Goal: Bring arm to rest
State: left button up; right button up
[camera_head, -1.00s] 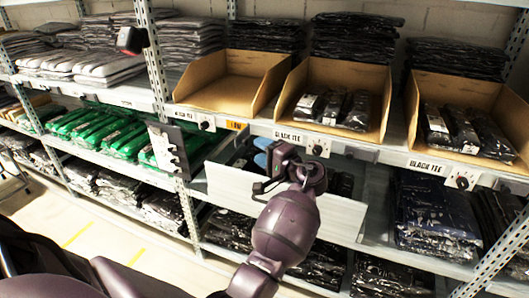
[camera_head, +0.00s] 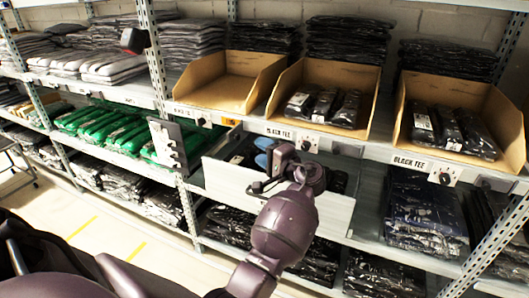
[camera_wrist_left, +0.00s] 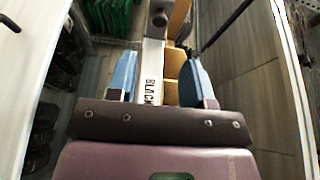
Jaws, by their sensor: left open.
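My left gripper (camera_head: 264,152) is at the middle of the head view, with blue fingertips pointing toward the shelves. It is in front of the shelf rail and over a white open-topped box or panel (camera_head: 295,211). In the left wrist view its two blue fingers (camera_wrist_left: 158,75) stand apart with nothing between them. A shelf label reading "BLACK" shows beyond the gap. My right gripper is not in view.
Cardboard bins (camera_head: 243,101) stand on the upper shelf; two hold black packed tees (camera_head: 325,107) and the left one looks empty. Green packs (camera_head: 105,128) lie on the left middle shelf. Metal uprights (camera_head: 158,70) stand close by. Floor (camera_head: 75,222) is free at lower left.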

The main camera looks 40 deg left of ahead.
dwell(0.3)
pick_arm(q)
jog(key=s+d+f+m+t+h+p, duration=0.1)
jog(key=s+f+m+t+h, duration=0.15)
jog(key=s+f+h, duration=0.5)
jog(key=s+d+f+m+t+h+p, duration=0.15)
jog(key=s+f+t, duration=0.3)
jog(key=f, duration=0.65)
jog(key=s+d+f+n+h, duration=0.2)
jog(key=s+d+h, duration=0.2)
jog(key=s, duration=0.6)
jog(key=s+d+f+n+h, duration=0.2)
jog(key=s+d+h, duration=0.2)
jog(key=s, duration=0.7)
jog(key=shift+d+f+n+t+h, duration=0.2)
jog(key=shift+d+n+t+h, duration=0.2)
jog(key=shift+d, duration=0.6)
